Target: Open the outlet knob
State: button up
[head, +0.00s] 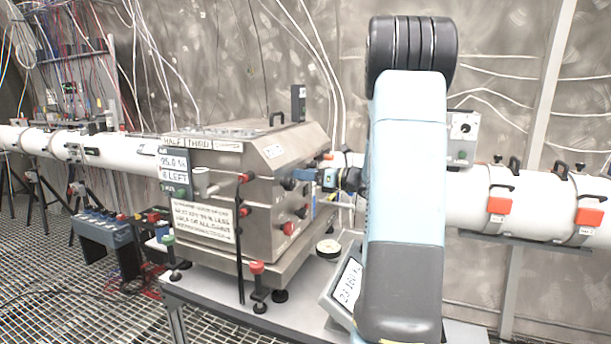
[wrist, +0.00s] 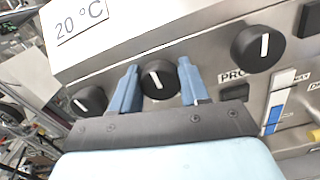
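In the wrist view, a panel carries three round black knobs with white pointer lines: a left knob (wrist: 89,101), a middle knob (wrist: 158,79) and a right knob (wrist: 264,46). I cannot read which is the outlet knob. My gripper (wrist: 159,65) has its two blue fingers apart, one on each side of the middle knob. Whether they touch it is unclear. The middle knob's pointer is nearly upright, leaning slightly. In the head view my gripper (head: 330,179) is at the right face of the steel box (head: 270,200), partly hidden by my arm.
A "20 °C" label (wrist: 80,18) is above the knobs. A blue-and-white slider strip (wrist: 277,108) is right of my gripper. White pipes (head: 530,205) run along the wall. A small round dish (head: 328,248) and a tilted display box (head: 345,288) stand on the bench.

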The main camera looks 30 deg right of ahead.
jog(key=c, duration=0.5)
jog(key=shift+o, duration=0.2)
